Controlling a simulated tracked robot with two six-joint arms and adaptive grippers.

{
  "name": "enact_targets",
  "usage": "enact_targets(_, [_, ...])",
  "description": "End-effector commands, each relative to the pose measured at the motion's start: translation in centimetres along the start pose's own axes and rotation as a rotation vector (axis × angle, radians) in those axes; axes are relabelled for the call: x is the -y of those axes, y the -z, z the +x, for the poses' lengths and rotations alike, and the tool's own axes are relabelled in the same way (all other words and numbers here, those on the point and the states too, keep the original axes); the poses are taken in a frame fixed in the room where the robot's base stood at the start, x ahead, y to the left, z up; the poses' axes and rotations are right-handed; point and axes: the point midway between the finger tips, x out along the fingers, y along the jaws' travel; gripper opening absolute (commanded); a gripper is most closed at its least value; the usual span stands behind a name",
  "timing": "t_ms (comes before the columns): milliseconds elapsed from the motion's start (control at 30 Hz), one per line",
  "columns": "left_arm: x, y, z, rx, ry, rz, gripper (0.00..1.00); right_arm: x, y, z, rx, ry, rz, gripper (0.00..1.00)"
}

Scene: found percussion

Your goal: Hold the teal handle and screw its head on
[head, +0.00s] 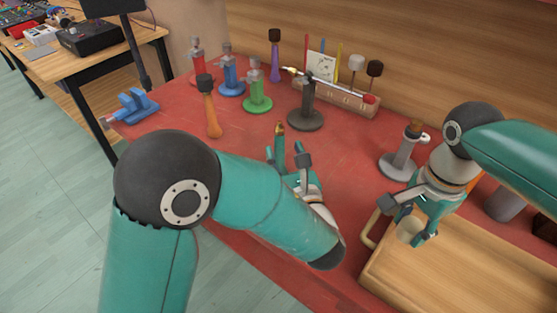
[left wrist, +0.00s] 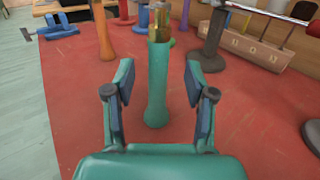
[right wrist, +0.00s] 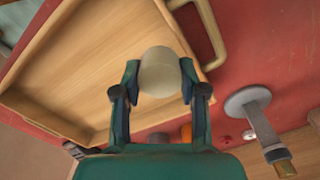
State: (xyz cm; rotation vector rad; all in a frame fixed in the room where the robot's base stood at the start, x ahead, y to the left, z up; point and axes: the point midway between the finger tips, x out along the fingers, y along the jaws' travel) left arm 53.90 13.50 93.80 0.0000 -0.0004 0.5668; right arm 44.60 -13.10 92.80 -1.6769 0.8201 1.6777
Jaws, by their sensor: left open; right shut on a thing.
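The teal handle (head: 279,146) stands upright on the red table, with a brass-coloured top end. It also shows in the left wrist view (left wrist: 157,88), between the spread fingers of my left gripper (left wrist: 158,78). That gripper is open, its fingers on either side of the handle with visible gaps; in the head view it (head: 292,172) is partly hidden by my arm. My right gripper (head: 410,222) is shut on a cream cylindrical head (right wrist: 160,72) and holds it over the wooden tray (head: 440,275) at the front right.
A grey stand (head: 399,165) is left of my right wrist. Behind the handle are a black stand (head: 305,112), a green stand (head: 257,95) and an orange handle with a dark head (head: 211,112). A wooden rack (head: 340,95) stands at the back. The red table between handle and tray is clear.

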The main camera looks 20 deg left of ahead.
Motion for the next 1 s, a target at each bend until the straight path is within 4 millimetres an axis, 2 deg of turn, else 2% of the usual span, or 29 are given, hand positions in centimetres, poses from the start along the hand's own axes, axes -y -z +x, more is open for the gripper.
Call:
enact_targets(300, [-0.2, 0.0, 4.2, -0.001, -0.003, 0.001, 0.55, 0.0, 0.0, -1.0, 0.0, 0.0, 0.0, 0.15])
enact_targets(700, [-0.1, 0.1, 4.7, -0.001, -0.001, 0.0, 0.55, 0.0, 0.0, -1.0, 0.0, 0.0, 0.0, 0.15])
enact_targets(767, [-0.1, 0.1, 4.7, -0.001, -0.001, 0.0, 0.48, 0.0, 0.0, -1.0, 0.0, 0.0, 0.0, 0.15])
enact_targets(1000, [-0.1, 0.1, 4.7, -0.001, -0.002, 0.0, 0.08, 0.0, 0.0, -1.0, 0.0, 0.0, -0.001, 0.15])
